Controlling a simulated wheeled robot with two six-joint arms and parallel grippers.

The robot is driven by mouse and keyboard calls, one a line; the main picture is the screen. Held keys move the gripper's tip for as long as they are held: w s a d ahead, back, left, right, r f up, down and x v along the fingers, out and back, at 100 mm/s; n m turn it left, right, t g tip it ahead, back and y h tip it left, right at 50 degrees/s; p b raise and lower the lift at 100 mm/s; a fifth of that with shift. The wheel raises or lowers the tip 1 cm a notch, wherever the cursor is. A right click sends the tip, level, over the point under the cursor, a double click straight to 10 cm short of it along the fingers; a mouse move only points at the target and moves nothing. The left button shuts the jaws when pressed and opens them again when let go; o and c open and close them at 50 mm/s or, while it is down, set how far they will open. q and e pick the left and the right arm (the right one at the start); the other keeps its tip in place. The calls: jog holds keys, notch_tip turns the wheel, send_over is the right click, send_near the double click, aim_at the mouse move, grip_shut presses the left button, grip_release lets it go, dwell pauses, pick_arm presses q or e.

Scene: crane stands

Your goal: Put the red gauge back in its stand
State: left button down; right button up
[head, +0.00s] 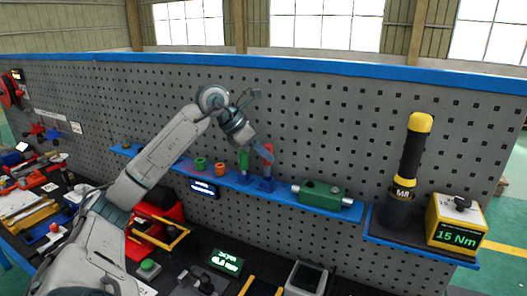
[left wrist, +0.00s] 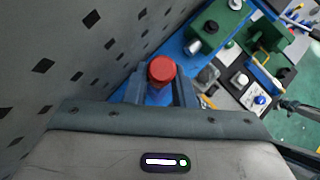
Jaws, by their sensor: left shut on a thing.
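The red gauge (head: 268,153) is upright, with its lower end at a blue stand (head: 267,184) on the blue shelf. In the left wrist view its round red top (left wrist: 161,70) sits between the two fingers. My left gripper (head: 262,147) is shut on it from the upper left. Whether the gauge is fully seated in the stand, I cannot tell. A green gauge (head: 243,160) stands in a similar blue stand just to the left. My right gripper is not in view.
A grey pegboard (head: 330,120) rises close behind. A black-yellow tool and yellow box (head: 456,222) stand far right.

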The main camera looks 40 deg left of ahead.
pick_arm(q)
jog(key=shift+f+b, duration=0.45)
jog(key=shift+f, duration=0.1)
jog(key=shift+f+b, duration=1)
jog(key=shift+f, duration=0.2)
jog(key=c, duration=1.1)
grip_release()
jog(key=shift+r, duration=0.1)
jog(key=shift+c, duration=0.2)
jog(key=shift+v, duration=1.1)
jog(key=b+v, duration=0.1)
jog(key=v, duration=0.1)
jog(key=shift+s+a+r, duration=0.15)
jog(key=shift+s+r, duration=0.05)
jog(key=shift+r, duration=0.15)
